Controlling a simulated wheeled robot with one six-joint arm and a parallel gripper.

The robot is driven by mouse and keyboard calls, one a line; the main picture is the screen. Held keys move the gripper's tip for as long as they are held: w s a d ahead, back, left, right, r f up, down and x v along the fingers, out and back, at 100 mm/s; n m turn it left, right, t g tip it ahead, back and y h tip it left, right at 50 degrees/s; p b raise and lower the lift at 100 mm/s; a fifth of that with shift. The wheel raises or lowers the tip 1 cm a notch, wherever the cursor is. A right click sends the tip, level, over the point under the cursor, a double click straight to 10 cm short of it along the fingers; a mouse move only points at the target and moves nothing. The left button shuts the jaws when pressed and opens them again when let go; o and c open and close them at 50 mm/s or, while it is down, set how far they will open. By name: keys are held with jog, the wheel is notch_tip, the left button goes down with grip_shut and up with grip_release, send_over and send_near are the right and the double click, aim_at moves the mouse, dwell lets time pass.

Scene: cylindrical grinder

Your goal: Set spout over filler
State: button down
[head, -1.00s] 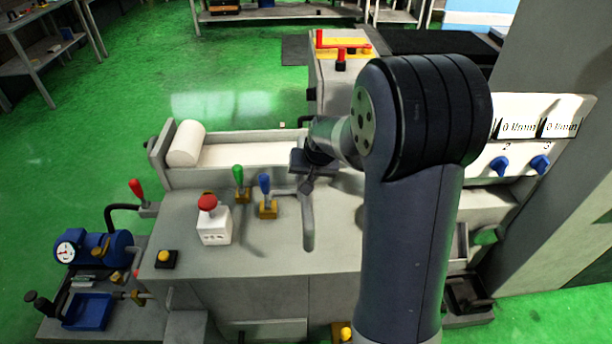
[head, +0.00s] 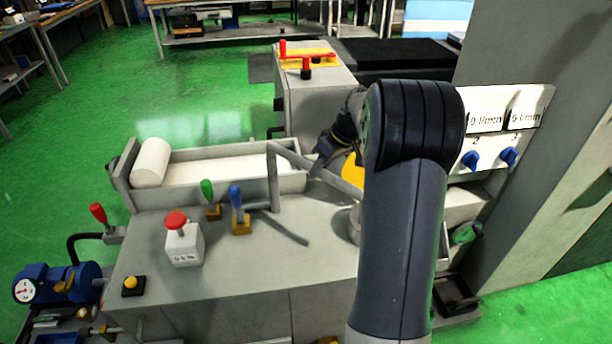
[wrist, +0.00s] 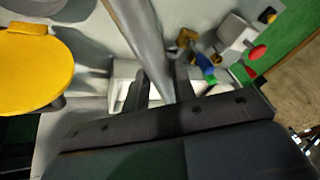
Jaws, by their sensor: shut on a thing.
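The spout is a bent grey pipe (head: 273,180). My gripper (head: 319,168) is shut on its long upper arm. The bent end hangs down to the left, above the machine's grey top, and the other end runs right toward my arm. In the wrist view the pipe (wrist: 145,45) passes between the two fingers of my gripper (wrist: 161,90). A yellow round cap or disc (head: 351,171) lies right of the gripper, partly hidden by my arm; it also shows in the wrist view (wrist: 35,72). I cannot tell which part is the filler.
The machine's grey top carries a white box with a red button (head: 184,240), a green lever (head: 208,192) and a blue lever (head: 236,200). A trough with a white roll (head: 151,163) lies behind. A panel with blue knobs (head: 471,160) stands right.

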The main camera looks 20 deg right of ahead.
jog(key=w+d+n+g+p, duration=0.1)
jog(key=w+d+n+p, duration=0.3)
jog(key=w+d, duration=0.1)
jog(key=shift+w+d+n+g+y, duration=0.15)
jog(key=shift+d+n+g+y, duration=0.25)
jog(key=shift+d, duration=0.15)
jog(key=c, duration=1.2)
grip_release()
jog(key=shift+o, duration=0.2)
jog(key=shift+r, duration=0.1)
jog(key=v, duration=1)
jog(key=shift+d+r, duration=0.15)
jog(key=shift+r, duration=0.1)
jog(key=shift+f, duration=0.15)
